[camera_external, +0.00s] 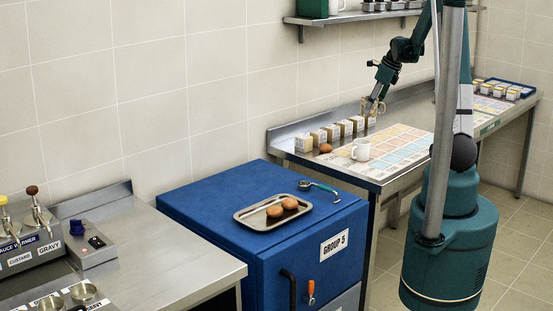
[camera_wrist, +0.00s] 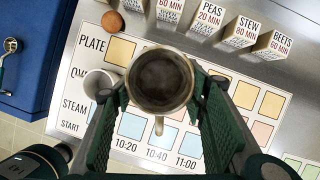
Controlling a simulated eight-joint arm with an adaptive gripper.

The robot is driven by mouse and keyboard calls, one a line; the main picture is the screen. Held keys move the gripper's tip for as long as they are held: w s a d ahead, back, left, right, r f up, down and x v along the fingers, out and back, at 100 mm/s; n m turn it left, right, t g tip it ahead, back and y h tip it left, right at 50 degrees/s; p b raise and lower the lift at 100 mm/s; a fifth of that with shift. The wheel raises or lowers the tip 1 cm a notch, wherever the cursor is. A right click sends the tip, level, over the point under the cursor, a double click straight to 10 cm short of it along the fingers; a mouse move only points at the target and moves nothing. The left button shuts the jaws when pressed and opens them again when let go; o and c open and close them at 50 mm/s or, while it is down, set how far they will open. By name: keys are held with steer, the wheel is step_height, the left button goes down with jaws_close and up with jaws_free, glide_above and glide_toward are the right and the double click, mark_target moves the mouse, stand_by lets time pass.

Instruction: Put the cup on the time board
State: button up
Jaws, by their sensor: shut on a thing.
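My gripper (camera_wrist: 160,98) is shut on a cup (camera_wrist: 160,80), with one finger on each side of it. In the wrist view I look down into its dark, empty-looking inside, and its handle points toward the bottom of the picture. The held cup looks tan in the external view (camera_external: 369,103), where my gripper (camera_external: 374,104) is near the back of the steel counter. The time board (camera_wrist: 272,104) lies below, a white sheet with coloured squares and printed times; it also shows in the external view (camera_external: 403,146). A white cup (camera_external: 361,149) stands on the board's left end.
Several labelled boxes (camera_external: 303,143) stand in a row along the counter's back, close to my gripper. A brown egg-like thing (camera_external: 325,148) lies left of the board. A blue cabinet (camera_external: 215,190) with a tray (camera_external: 272,212) stands at the counter's left. A shelf (camera_external: 350,16) is above.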

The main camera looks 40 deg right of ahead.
steer(key=s+d+f+m+h, duration=0.1)
steer(key=s+d+f+m, duration=0.1)
steer(key=d+f+m, duration=0.1)
steer(key=shift+s+f, duration=0.4)
steer(key=shift+f, duration=0.4)
steer(key=shift+d, duration=0.1)
steer(key=shift+f, duration=2.9)
steer(key=shift+f+b, duration=0.3)
steer(key=shift+f, duration=1.8)
steer(key=shift+f, duration=0.15)
